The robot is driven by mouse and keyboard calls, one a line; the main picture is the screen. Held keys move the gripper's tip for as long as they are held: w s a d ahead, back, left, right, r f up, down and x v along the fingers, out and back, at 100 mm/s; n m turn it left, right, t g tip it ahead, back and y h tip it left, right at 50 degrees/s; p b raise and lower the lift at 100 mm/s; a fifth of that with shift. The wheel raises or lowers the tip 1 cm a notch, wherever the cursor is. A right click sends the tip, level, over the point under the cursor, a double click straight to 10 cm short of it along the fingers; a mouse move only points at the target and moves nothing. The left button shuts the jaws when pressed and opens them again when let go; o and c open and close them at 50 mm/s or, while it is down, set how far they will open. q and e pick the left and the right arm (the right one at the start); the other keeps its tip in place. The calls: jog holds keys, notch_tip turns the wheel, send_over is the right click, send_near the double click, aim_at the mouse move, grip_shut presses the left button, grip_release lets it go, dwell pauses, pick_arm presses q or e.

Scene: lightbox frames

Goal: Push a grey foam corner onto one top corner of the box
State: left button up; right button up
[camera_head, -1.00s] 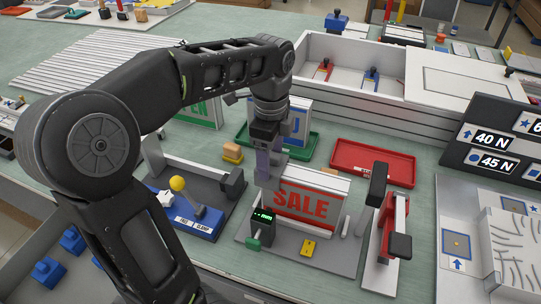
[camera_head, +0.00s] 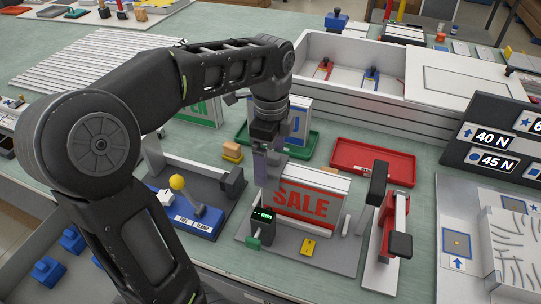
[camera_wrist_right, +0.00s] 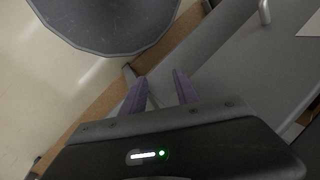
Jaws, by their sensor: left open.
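The box with the red SALE front (camera_head: 312,203) stands upright on a grey base plate (camera_head: 330,258). My left gripper (camera_head: 268,183) points down at its top left corner. It is open, with its fingers around or just in front of that corner. The fingers hide the corner, and I cannot make out a grey foam corner there. In the right wrist view my right gripper (camera_wrist_right: 160,84) has its two purple fingers apart with nothing between them.
A green tray (camera_head: 301,152) holding a blue-lettered panel and a red tray (camera_head: 373,163) lie behind the box. A red-and-black clamp device (camera_head: 388,235) stands to its right. A blue-based fixture with a yellow knob (camera_head: 178,183) stands to its left.

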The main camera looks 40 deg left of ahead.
pick_arm(q)
jog(key=shift+r, duration=0.3)
notch_tip(320, 180, up, 2)
jog(key=shift+r, duration=0.15)
notch_tip(320, 180, up, 4)
jog(key=shift+f+p, duration=0.2)
jog(key=shift+p, duration=1)
jog(key=shift+r+p, duration=0.7)
jog(key=shift+p, duration=0.05)
jog(key=shift+f, duration=0.1)
